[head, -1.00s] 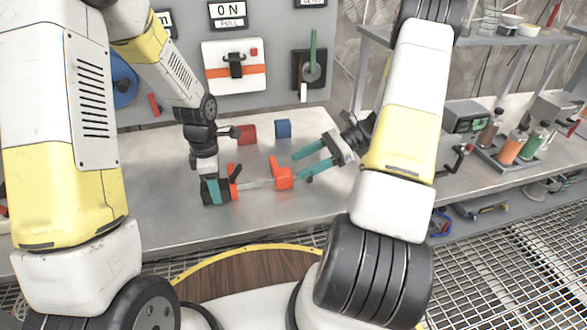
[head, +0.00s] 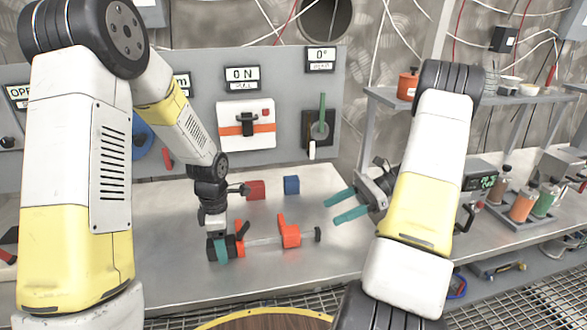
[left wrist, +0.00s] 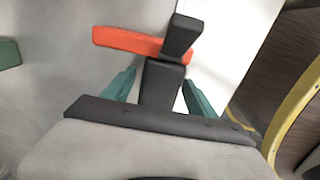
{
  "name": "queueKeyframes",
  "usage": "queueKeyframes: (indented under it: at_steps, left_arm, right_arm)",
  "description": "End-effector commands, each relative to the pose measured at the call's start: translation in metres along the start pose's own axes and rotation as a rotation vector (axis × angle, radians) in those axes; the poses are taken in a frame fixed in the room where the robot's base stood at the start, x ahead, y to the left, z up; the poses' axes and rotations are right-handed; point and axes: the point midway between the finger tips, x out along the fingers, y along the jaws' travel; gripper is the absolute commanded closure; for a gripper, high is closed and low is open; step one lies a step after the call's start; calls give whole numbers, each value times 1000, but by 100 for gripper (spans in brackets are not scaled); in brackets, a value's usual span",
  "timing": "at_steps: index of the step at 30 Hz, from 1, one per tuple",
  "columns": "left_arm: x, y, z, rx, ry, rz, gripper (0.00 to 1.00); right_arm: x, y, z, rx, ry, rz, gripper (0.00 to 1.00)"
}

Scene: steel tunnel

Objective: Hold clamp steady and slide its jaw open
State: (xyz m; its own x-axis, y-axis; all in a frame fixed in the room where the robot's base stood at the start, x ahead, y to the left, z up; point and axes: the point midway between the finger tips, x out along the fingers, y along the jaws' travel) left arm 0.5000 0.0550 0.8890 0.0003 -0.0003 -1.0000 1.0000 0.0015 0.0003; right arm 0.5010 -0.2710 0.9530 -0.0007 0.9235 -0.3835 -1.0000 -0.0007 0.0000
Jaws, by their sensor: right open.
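The clamp lies low over the steel bench, its bar (head: 262,240) running left to right. Its orange sliding jaw (head: 290,234) sits along the right part of the bar, apart from the orange fixed jaw (head: 241,241). A dark stop caps the right end. My left gripper (head: 219,249) is shut on the clamp's dark left end. In the left wrist view, its teal fingers (left wrist: 160,92) flank a dark block beside an orange part of the clamp (left wrist: 125,40). My right gripper (head: 347,205) is open and empty, up and right of the clamp's end, touching nothing.
A red block (head: 256,190) and a blue block (head: 291,185) stand behind the clamp on the bench (head: 165,270). A grey panel with switches (head: 285,80) rises behind. Bottles (head: 522,205) stand at the right. The bench front is clear.

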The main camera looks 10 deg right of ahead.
Motion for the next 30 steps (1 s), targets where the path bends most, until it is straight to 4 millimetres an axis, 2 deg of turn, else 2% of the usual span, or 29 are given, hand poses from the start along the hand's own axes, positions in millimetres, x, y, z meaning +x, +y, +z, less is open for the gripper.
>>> queueKeyframes:
  at_steps: [9,13,17,24,30]
  left_arm:
    - [0,0,0,0,0,0,27]
    - [-9,1,0,0,0,2,27]
    - [-32,1,0,-1,-2,5,27]
    - [-84,1,0,0,-1,5,27]
    - [-112,1,0,0,0,2,27]
  right_arm:
    - [0,0,0,0,0,0,38]
    - [0,0,0,0,0,0,38]
    - [0,0,0,0,0,0,38]
    - [0,0,0,0,0,0,38]
    - [0,0,0,0,0,0,38]
